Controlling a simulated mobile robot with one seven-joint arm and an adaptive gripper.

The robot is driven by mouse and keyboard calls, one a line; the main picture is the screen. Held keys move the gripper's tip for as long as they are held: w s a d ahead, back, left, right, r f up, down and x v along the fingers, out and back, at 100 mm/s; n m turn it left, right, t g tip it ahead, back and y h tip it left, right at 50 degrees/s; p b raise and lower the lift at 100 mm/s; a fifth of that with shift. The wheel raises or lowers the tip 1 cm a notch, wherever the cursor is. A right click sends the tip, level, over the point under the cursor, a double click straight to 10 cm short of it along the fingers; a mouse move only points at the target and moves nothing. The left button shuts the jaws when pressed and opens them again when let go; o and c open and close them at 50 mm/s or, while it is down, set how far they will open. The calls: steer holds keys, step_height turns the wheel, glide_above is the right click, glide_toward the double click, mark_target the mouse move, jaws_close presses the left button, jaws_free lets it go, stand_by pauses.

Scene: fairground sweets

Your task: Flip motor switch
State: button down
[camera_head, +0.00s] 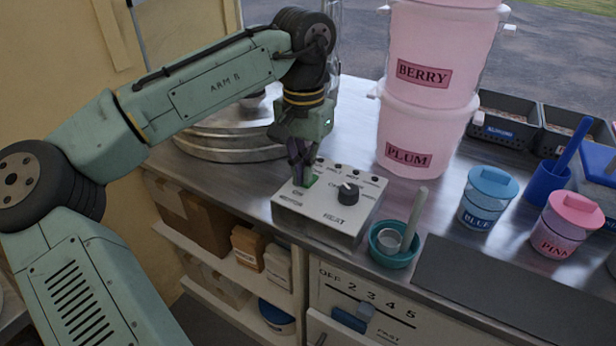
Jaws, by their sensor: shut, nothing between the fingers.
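A light grey control box (320,222) stands on the metal counter, with labels MOTOR and HEAT on its top. A black round knob (348,192) sits beside the HEAT label. My gripper (306,180) points down over the left part of the box, by the ON and MOTOR labels. It is shut, with nothing held. Its fingertips hide the motor switch, so I cannot tell the switch's position or whether the fingers touch it.
Round metal machine parts (225,150) stand behind my arm. Pink BERRY (425,50) and PLUM (415,135) tubs are stacked behind the box. A teal bowl (395,262) with a cup and scoop stands right of it. Blue (487,200) and pink (567,225) lidded pots stand further right.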

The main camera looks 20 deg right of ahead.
steer(key=shift+f, duration=0.25)
steer(key=shift+r, duration=0.1)
step_height(320, 180, up, 7)
steer(key=p, duration=0.7)
stand_by(0.5)
